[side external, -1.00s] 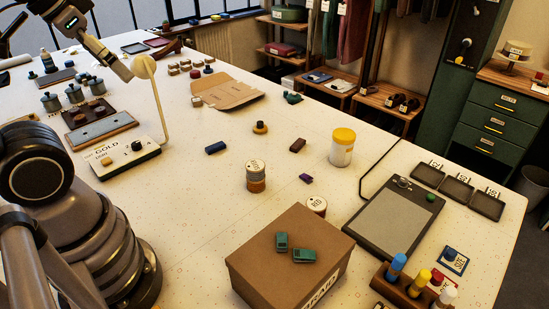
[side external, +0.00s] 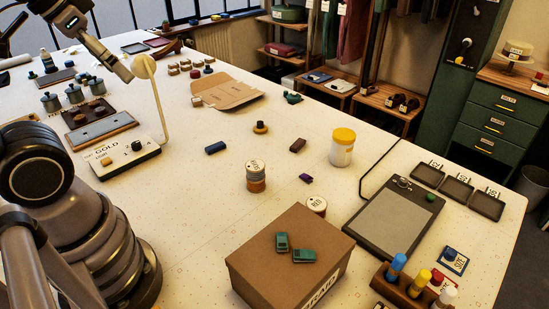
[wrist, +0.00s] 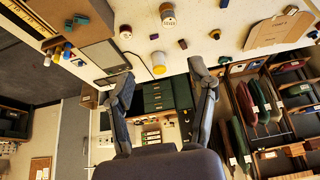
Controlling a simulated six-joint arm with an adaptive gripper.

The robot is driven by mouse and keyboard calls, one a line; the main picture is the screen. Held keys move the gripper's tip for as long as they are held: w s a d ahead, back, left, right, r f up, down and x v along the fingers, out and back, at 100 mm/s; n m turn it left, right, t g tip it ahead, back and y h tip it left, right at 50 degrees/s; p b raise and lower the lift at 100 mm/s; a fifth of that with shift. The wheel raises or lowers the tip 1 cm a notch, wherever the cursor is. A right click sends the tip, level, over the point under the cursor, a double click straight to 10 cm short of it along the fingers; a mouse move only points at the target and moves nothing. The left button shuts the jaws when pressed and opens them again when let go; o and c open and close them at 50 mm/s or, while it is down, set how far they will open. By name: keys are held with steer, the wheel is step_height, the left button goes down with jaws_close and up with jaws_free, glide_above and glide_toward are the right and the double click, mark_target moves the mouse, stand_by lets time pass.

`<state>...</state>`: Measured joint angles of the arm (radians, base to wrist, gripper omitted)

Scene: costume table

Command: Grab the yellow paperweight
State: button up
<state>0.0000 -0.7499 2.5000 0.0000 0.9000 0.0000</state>
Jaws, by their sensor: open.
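The yellow paperweight (side external: 260,127) is a small round weight with a dark top knob. It stands on the pale table, between the dark blue block and the brown block. It also shows in the wrist view (wrist: 215,34), small and above the right finger. My gripper shows at the upper left of the side view (side external: 121,68), high and well apart from the paperweight. In the wrist view its two fingers (wrist: 161,72) are spread wide with nothing between them.
A thin-stemmed disc (side external: 145,66) stands close to my gripper. A large box (side external: 290,268) is in front.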

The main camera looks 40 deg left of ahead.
steer(key=n+t+y, duration=0.5)
steer(key=t, duration=0.1)
glide_above(260, 122)
steer(key=s+d, duration=0.5)
steer(key=s, duration=0.6)
step_height(260, 122, down, 33)
steer(key=shift+m, duration=0.3)
steer(key=x, duration=0.8)
steer(key=shift+w, duration=0.1)
steer(key=x, duration=0.5)
steer(key=shift+a+f, duration=0.1)
steer(key=shift+f, duration=0.2)
